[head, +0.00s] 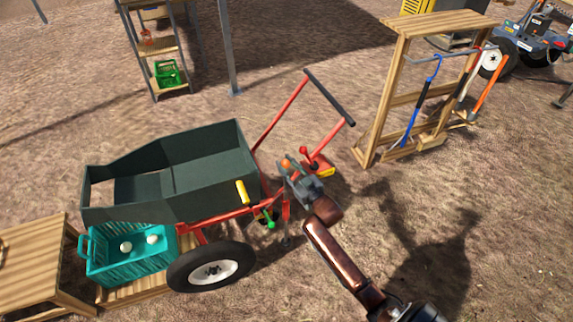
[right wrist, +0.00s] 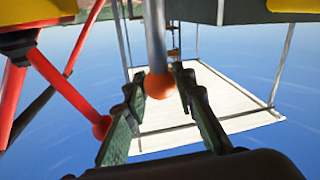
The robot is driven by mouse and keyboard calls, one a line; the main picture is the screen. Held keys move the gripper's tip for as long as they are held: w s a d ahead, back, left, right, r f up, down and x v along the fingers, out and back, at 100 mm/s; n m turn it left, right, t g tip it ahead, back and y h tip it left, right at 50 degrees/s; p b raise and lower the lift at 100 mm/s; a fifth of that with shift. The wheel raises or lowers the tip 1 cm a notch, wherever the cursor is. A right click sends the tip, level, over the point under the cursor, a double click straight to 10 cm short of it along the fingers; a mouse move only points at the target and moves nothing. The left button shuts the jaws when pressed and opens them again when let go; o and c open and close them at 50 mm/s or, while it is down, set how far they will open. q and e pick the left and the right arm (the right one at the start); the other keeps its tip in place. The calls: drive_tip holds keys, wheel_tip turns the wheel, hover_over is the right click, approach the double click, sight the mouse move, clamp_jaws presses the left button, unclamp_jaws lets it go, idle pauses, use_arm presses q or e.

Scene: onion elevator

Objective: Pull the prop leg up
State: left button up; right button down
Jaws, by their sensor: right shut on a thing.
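A dark green cart with a red frame (head: 226,212) stands at the left centre. My right gripper (head: 292,176) is beside the cart's front end, near the red drawbar. It is shut on an orange ball knob (head: 286,163). In the right wrist view, the orange knob (right wrist: 159,86) ends a grey rod (right wrist: 155,45) and sits between the two green-grey fingers of my right gripper (right wrist: 158,78). A thin upright leg (head: 287,234) shows below the cart's front. Whether it joins the knobbed rod is hidden. My left gripper is not in view.
A teal crate (head: 130,268) with pale onions stands beside the cart wheel (head: 212,267). A red lever (head: 306,152), a yellow grip (head: 242,193) and a green grip (head: 268,222) are close by. A wooden tool rack (head: 388,90) stands right; bare ground lies between.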

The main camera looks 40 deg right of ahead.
drive_tip(key=shift+r, duration=0.25)
drive_tip(key=c, duration=1.6)
unclamp_jaws()
drive_tip(key=s, duration=1.2)
drive_tip(key=shift+a, duration=0.2)
drive_tip(key=shift+f, duration=0.1)
